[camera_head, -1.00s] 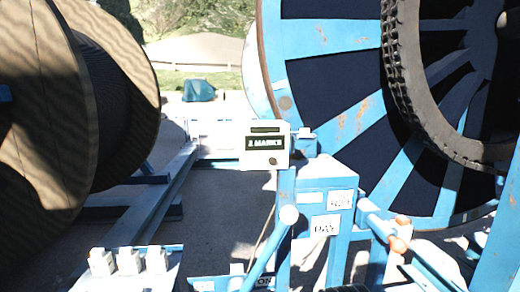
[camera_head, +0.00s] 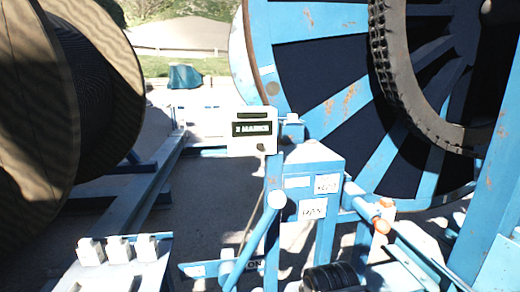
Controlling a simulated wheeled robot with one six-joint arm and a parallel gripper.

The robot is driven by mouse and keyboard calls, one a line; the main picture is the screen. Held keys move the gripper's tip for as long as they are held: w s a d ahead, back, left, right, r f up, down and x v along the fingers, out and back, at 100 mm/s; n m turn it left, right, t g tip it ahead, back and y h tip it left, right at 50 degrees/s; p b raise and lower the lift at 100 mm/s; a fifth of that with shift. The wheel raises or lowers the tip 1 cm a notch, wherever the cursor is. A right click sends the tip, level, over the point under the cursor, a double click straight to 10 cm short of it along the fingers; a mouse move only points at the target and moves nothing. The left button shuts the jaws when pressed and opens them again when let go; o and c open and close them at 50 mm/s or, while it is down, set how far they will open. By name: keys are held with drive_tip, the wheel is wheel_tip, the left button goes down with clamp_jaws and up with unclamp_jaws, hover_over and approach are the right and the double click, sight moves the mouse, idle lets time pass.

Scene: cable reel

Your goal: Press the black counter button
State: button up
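The counter is a small cream box (camera_head: 252,143) on a blue post, a little left of the picture's middle. A dark slot runs across its top, and a black label or display on its front reads "MARKS" after a digit too blurred to be sure of. A small black button (camera_head: 260,147) shows low on the right of its front face. Nothing covers or touches it. My gripper is not in view.
A large brown cable reel (camera_head: 40,120) stands at left and a big blue wheel (camera_head: 300,35) with a tyre at right. A blue cabinet (camera_head: 312,170) and orange-tipped levers (camera_head: 381,226) stand right of the post. White switches (camera_head: 118,249) sit lower left.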

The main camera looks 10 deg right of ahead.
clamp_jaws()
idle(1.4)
